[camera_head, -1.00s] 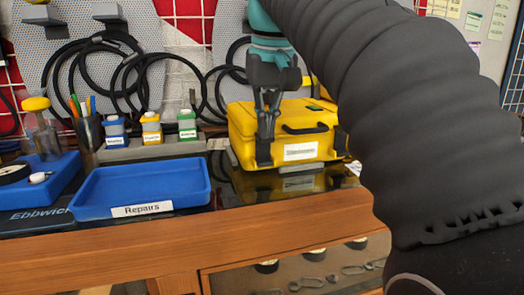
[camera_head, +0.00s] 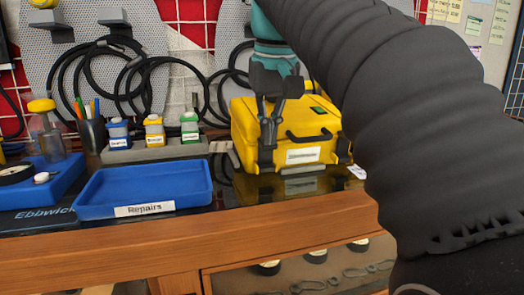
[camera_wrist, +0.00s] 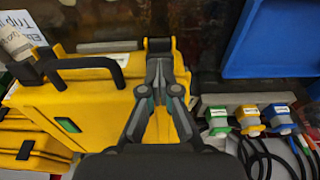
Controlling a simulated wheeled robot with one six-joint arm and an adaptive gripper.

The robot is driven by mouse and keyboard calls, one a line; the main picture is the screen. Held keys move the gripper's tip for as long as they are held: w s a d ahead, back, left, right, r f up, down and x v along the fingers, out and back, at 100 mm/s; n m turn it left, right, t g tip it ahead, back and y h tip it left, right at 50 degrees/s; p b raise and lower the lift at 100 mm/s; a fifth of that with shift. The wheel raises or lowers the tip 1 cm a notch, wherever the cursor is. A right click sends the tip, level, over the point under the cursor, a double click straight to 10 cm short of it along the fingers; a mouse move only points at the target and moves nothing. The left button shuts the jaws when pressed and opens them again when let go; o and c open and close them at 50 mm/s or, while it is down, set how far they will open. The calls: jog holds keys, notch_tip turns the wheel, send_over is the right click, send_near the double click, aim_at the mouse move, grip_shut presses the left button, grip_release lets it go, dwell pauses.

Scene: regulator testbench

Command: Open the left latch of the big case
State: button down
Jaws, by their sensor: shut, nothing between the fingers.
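The black left latch (camera_head: 266,160) is at the left end of the case front. It also shows in the wrist view (camera_wrist: 159,45), just beyond the fingertips. My gripper (camera_head: 268,143) points down in front of the case's left end, right above the latch. In the wrist view my gripper (camera_wrist: 159,66) is shut and empty. I cannot tell whether its tips touch the latch.
A blue Repairs tray (camera_head: 145,188) lies left of the case. Several small bottles (camera_head: 154,132) stand in a grey rack behind it. Black cables (camera_head: 110,80) hang on the back wall. The dark bench top is narrow in front of the case.

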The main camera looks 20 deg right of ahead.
jog(key=shift+w+f, duration=0.2)
jog(key=shift+f, duration=0.45)
jog(key=shift+w+f, duration=0.2)
jog(key=shift+s, duration=0.2)
jog(key=shift+s+f+b, duration=0.6)
jog(key=shift+s+b, duration=0.2)
jog(key=shift+b, duration=0.05)
jog(key=shift+r, duration=0.1)
jog(key=p+v, duration=0.6)
jog(key=v, duration=0.3)
jog(key=shift+r, duration=0.2)
dwell(0.6)
jog(key=shift+w, duration=0.1)
